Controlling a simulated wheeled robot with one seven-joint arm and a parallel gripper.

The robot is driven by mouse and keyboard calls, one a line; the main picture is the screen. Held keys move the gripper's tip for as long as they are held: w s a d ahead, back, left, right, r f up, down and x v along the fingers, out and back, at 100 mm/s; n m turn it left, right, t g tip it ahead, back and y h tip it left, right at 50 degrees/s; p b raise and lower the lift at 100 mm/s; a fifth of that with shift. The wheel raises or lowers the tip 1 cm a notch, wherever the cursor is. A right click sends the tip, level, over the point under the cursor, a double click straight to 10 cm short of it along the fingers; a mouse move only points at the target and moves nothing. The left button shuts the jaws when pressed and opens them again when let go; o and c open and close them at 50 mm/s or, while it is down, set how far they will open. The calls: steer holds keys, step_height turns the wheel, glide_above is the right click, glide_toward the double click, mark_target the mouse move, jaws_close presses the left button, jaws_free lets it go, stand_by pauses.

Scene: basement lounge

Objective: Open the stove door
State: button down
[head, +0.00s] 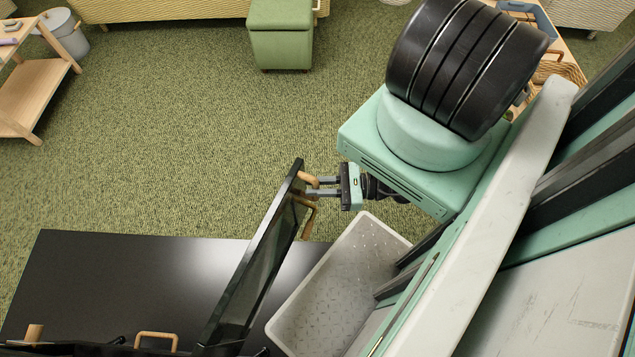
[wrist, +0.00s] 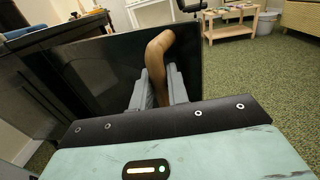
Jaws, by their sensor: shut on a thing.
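The stove door (head: 262,262) is a black-framed glass panel standing at an angle, swung out from the dark stove body (head: 80,349) at the bottom edge of the head view. The door (wrist: 100,75) also fills the middle of the wrist view. Its curved wooden handle (head: 308,215) is at the free end, and it shows in the wrist view (wrist: 157,50) between my fingers. My gripper (head: 318,187) is shut on this handle from the right side. Most of the stove body is out of the frame.
A black floor plate (head: 120,285) lies under the door. My grey tray sits close to the door's right side. A green stool (head: 280,40), a wooden shelf (head: 40,90) and a grey bucket (head: 68,35) stand far off. Green carpet between is clear.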

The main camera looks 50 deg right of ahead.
steer(key=shift+s+f, duration=0.2)
steer(key=shift+f, duration=0.05)
steer(key=c, duration=1.5)
jaws_free()
steer(key=shift+s, duration=0.1)
steer(key=shift+c, duration=0.2)
steer(key=shift+o, duration=0.5)
steer(key=shift+r, duration=0.1)
steer(key=b+v, duration=0.2)
steer(key=v, duration=1.5)
steer(key=shift+d+b, duration=0.25)
steer(key=shift+b, duration=0.1)
steer(key=shift+s, duration=0.1)
